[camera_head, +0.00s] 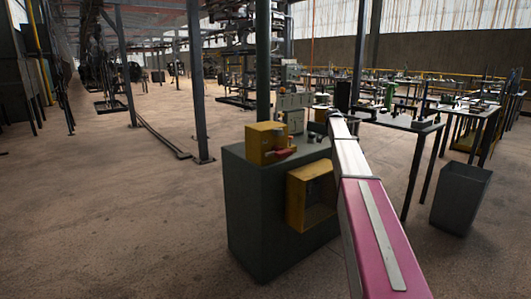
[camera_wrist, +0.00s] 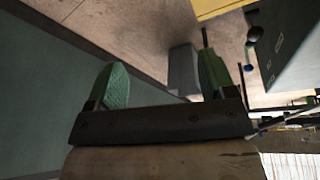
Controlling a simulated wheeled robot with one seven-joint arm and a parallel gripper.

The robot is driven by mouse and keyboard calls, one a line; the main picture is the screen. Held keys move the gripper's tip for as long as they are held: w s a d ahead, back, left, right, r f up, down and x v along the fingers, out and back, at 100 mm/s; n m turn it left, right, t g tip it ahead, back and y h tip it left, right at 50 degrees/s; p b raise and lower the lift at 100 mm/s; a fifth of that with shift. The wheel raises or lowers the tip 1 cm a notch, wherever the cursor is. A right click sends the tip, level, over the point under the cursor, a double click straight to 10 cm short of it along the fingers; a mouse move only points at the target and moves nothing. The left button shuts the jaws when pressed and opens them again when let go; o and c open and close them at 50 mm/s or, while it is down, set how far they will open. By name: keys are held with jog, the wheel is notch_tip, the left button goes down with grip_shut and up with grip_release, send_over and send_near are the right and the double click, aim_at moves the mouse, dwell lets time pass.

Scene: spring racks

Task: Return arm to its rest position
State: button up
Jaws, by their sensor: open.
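My gripper (camera_wrist: 160,78) is open, its two green-padded fingers spread apart with nothing visible between them. In the head view my pink and white arm reaches forward, past the right side of a dark green cabinet (camera_head: 262,215). My gripper is not clearly made out at the arm's far end there. In the wrist view a grey bin-like block shows beyond the fingers (camera_wrist: 183,70), and the scene appears turned over.
A yellow box (camera_head: 265,143) stands on the cabinet top, and a yellow open box (camera_head: 310,195) is on its side. A dark bin (camera_head: 461,197) and worktables (camera_head: 404,121) stand at right. Steel posts (camera_head: 197,80) rise behind. The floor at left is clear.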

jog(key=s+a+f+n+y, duration=0.1)
jog(key=s+a+f+n, duration=0.3)
jog(key=s+f, duration=0.55)
jog(key=s+a+f+n+y, duration=0.1)
jog(key=s+a+f+n, duration=0.2)
jog(key=s+a+f, duration=0.55)
jog(key=s+a+f+n, duration=0.2)
jog(key=s+f, duration=0.2)
jog(key=s, duration=0.5)
jog(key=s+a+f+n+y, duration=0.1)
jog(key=s+a+f+n, duration=0.2)
jog(key=s, duration=0.7)
jog(key=s+a+f+n, duration=0.2)
jog(key=s+f, duration=0.3)
jog(key=s, duration=0.5)
jog(key=shift+a+y, duration=0.3)
jog(key=shift+y, duration=0.1)
jog(key=shift+s, duration=0.1)
